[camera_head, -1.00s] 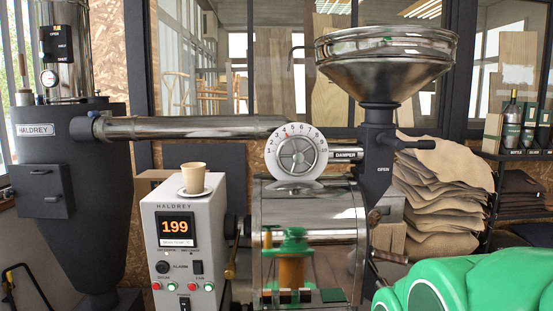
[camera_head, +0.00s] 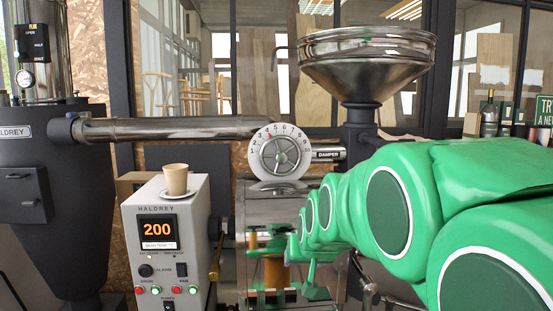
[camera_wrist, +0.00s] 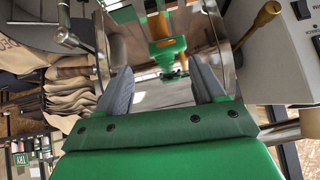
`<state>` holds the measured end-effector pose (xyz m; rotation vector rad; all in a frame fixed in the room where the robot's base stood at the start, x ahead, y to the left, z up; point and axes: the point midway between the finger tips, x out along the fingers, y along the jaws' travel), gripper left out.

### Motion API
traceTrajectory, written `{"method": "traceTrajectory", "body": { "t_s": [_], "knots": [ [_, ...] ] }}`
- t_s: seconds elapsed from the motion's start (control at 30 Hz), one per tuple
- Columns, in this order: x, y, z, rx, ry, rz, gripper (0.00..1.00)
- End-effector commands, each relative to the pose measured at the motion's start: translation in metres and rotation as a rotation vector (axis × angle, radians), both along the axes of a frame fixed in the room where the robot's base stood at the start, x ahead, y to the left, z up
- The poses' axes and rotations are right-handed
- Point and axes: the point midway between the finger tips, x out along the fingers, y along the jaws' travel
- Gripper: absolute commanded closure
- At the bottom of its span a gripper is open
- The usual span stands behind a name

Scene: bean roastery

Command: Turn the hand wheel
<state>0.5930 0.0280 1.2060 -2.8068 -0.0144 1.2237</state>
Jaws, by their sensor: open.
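The hand wheel (camera_head: 280,155) is a silver spoked wheel in front of a white numbered dial beside the "DAMPER" label. It stands upright above the shiny roaster drum, and a small red mark shows near the 4. It is not recognizable in the wrist view. My green arm reaches in from the right in the head view, its far end in front of the drum, below and right of the wheel; the jaws are not clear there. In the wrist view my gripper (camera_wrist: 163,88) has its two grey fingers wide apart, empty, facing the reflective drum. I see no contact with the wheel.
The control box (camera_head: 165,240) with a cup (camera_head: 175,179) on top stands left of the drum. A pipe (camera_head: 180,129) runs to the wheel from the left. The steel hopper (camera_head: 366,70) rises behind right. A brass-knobbed lever (camera_wrist: 268,14) shows beside the drum.

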Motion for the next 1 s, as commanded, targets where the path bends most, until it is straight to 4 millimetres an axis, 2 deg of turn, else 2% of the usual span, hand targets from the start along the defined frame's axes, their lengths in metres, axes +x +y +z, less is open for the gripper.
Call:
{"method": "traceTrajectory", "body": {
  "t_s": [0.03, 0.2, 0.4, 0.5, 0.6, 0.73, 1.0],
  "knots": [
    [0.024, 0.002, 0.009, 0.003, -0.058, -0.003, 0.31],
    [0.097, 0.009, 0.055, 0.020, -0.278, -0.022, 0.31],
    [0.168, 0.015, 0.110, 0.041, -0.532, -0.045, 0.31],
    [0.193, 0.018, 0.137, 0.051, -0.647, -0.056, 0.31],
    [0.211, 0.020, 0.156, 0.059, -0.733, -0.065, 0.31],
    [0.223, 0.021, 0.171, 0.065, -0.798, -0.071, 0.31],
    [0.230, 0.021, 0.176, 0.066, -0.821, -0.074, 0.31]
  ]
}}
